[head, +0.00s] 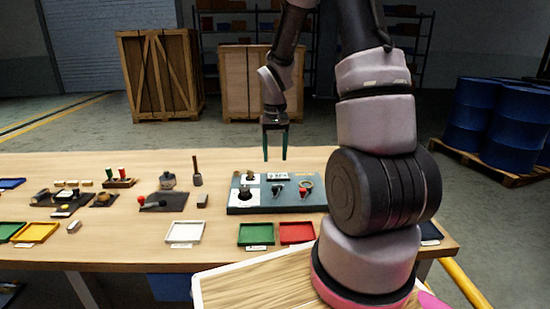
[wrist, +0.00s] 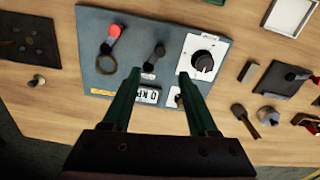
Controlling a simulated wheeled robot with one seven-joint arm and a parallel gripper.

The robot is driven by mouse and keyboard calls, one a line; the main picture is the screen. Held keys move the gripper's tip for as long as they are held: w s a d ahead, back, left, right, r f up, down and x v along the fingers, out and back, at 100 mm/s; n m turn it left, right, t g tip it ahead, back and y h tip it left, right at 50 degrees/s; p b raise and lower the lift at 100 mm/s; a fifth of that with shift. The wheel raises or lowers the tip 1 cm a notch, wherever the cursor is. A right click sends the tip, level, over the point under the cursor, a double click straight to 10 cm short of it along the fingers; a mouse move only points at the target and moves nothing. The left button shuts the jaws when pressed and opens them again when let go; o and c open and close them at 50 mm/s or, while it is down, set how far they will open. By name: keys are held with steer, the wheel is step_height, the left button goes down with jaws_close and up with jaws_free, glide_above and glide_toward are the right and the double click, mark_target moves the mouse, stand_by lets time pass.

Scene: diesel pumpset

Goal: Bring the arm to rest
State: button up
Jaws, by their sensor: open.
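My gripper (head: 275,156) hangs at the end of my raised arm, pointing down above the workbench (head: 125,228). Its two green fingers are apart with nothing between them. It is above the back part of a blue-grey control panel (head: 236,208) and does not appear to touch it. In the wrist view, the open fingers (wrist: 163,82) frame the same panel (wrist: 93,42). The panel carries a black rotary knob (wrist: 203,62) on a white plate, a lever with a red end (wrist: 114,31), another dark lever and a small counter (wrist: 149,95).
White (head: 185,232), green (head: 256,234) and red (head: 297,232) trays line the bench's front. Small parts and dark boards (head: 163,201) sit to the left. Wooden crates (head: 160,78) stand behind, and blue barrels (head: 515,125) stand at right. The air around my gripper looks clear.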

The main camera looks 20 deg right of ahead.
steer(key=s+a+r+t, duration=0.1)
steer(key=s+r, duration=0.1)
steer(key=r, duration=0.4)
steer(key=s+r+m+t, duration=0.1)
steer(key=s+r, duration=0.2)
steer(key=r, duration=0.2)
steer(key=s+a+r+t, duration=0.1)
steer(key=s+r, duration=0.1)
steer(key=r, duration=0.4)
steer(key=s+a+r+m+t+y, duration=0.1)
steer(key=s+r+t, duration=0.3)
steer(key=s+r, duration=0.5)
steer(key=shift+s+a+r+y, duration=0.4)
steer(key=shift+s+a+y, duration=0.15)
steer(key=shift+s, duration=0.85)
